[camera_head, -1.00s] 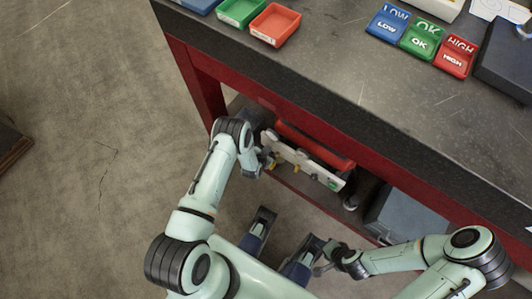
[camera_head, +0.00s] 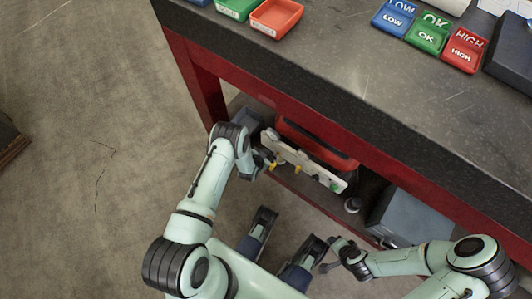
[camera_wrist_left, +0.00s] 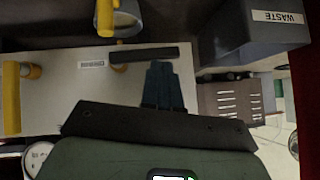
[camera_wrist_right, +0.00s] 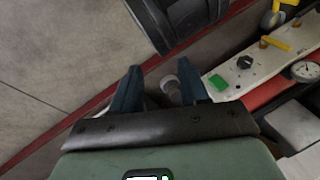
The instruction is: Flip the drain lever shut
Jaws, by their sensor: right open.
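A pale valve panel (camera_head: 303,161) hangs under the bench, with yellow levers on it. In the left wrist view one yellow lever (camera_wrist_left: 105,18) is at the top and another (camera_wrist_left: 12,98) at the left edge. The right wrist view shows a yellow lever (camera_wrist_right: 275,42) beside a black knob (camera_wrist_right: 245,62). I cannot read which lever is the drain. My left gripper (camera_head: 262,161) is at the panel's left end; its fingers (camera_wrist_left: 164,84) look closed together, with nothing visible between them. My right gripper (camera_wrist_right: 160,85) is open and empty, low in front of the bench.
A red tank-like body (camera_head: 315,143) lies behind the panel. A bin marked WASTE (camera_wrist_left: 250,30) stands near the left gripper. A grey box (camera_head: 405,218) sits on the lower shelf.

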